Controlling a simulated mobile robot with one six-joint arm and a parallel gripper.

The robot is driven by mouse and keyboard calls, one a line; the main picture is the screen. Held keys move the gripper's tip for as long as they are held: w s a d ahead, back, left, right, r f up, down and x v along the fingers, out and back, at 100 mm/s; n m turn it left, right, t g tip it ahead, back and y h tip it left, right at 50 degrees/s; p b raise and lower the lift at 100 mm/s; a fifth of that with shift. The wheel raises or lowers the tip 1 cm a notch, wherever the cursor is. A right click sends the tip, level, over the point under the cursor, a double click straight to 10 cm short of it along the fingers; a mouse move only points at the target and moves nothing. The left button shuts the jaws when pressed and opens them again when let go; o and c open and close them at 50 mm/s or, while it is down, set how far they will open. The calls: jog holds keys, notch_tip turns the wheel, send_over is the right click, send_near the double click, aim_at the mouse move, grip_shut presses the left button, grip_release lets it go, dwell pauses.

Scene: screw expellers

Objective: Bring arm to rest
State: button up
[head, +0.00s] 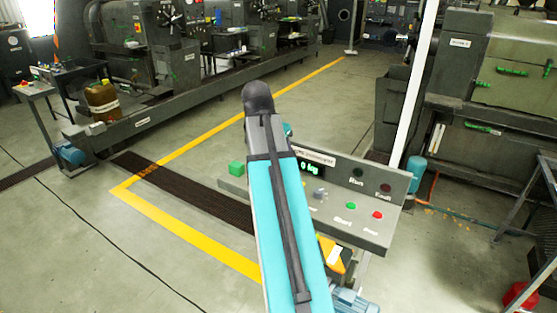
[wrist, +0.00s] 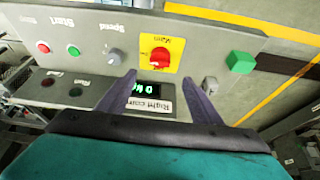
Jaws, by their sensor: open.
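My gripper (wrist: 160,79) is open, with its two dark fingers spread and nothing between them. It points at a grey control panel (wrist: 75,88), which appears upside down in the wrist view. A yellow plate with a red main switch (wrist: 160,57) and a green-lit display (wrist: 148,88) show around and between the fingertips. I cannot tell how far the fingers are from the panel. In the head view my teal and grey arm crosses in front of the panel (head: 375,235); the gripper and main switch are hidden there.
The panel also carries a green block (head: 236,168), a speed knob (head: 320,193), a green button (head: 351,206) and a red button (head: 377,214). A white post (head: 415,90) and machinery (head: 500,75) stand right. Open floor (head: 60,240) lies left. A brown canister (head: 102,101) sits further back.

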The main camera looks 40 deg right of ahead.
dwell(0.7)
jog(key=a+f+n+g+y, duration=0.1)
jog(key=a+f+n, duration=0.1)
jog(key=a+f, duration=0.75)
jog(key=a+f+n+g+y, duration=0.15)
jog(key=a+f, duration=0.35)
jog(key=f, duration=0.9)
jog(key=a+f+n+g, duration=0.2)
jog(key=a+f, duration=0.6)
jog(key=f, duration=0.3)
jog(key=s+a+f+n+g+y, duration=0.1)
jog(key=s+a+f+n, duration=0.4)
jog(key=s+a+f, duration=0.4)
jog(key=s+a+f+n+g+b, duration=0.1)
jog(key=s+a+f+n, duration=0.4)
jog(key=s+a+f, duration=0.4)
jog(key=shift+s+f+y, duration=0.35)
jog(key=shift+s+f, duration=2.65)
jog(key=shift+f, duration=1.25)
